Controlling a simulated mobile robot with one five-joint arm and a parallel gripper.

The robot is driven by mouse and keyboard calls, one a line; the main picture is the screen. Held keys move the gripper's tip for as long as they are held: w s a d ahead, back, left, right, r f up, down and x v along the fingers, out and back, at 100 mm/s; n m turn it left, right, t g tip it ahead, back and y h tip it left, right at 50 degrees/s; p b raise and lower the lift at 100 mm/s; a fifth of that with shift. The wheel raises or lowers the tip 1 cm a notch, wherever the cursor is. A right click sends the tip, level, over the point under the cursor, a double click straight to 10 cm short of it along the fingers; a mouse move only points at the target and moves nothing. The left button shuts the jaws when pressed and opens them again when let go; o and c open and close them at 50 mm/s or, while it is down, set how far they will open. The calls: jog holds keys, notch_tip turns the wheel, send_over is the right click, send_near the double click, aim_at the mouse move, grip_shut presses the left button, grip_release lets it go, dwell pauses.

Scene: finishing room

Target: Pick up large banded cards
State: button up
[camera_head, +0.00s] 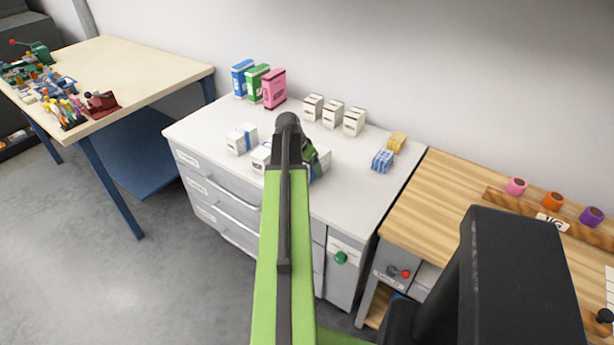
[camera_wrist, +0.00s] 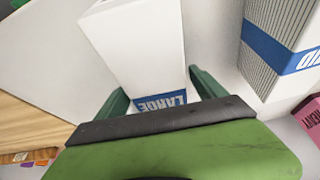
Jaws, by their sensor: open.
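My gripper (camera_head: 290,154) is over the white cabinet top, its jaws open. In the wrist view, a white block (camera_wrist: 140,45) with a blue panel reading "LARGE" lies between the two dark green fingers (camera_wrist: 161,90); I cannot tell whether they touch it. A stack of cards with a blue band (camera_wrist: 279,45) stands to its right, outside the fingers. In the head view, a white stack with a blue band (camera_head: 241,139) sits left of my gripper. Another white item (camera_head: 261,157) is partly hidden behind my gripper, and a white piece (camera_head: 323,157) shows just right of it.
Blue, green and pink boxes (camera_head: 273,88) stand at the cabinet's back left, beside three small white boxes (camera_head: 332,114). Blue-patterned (camera_head: 382,161) and yellow (camera_head: 397,143) blocks sit at right. A wooden bench (camera_head: 450,190) adjoins on the right; a cluttered table (camera_head: 150,70) stands left.

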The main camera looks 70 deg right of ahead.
jog(key=shift+b+x, duration=0.4)
jog(key=shift+x, duration=0.8)
jog(key=shift+a+r, duration=0.1)
jog(key=shift+r, duration=0.05)
grip_shut()
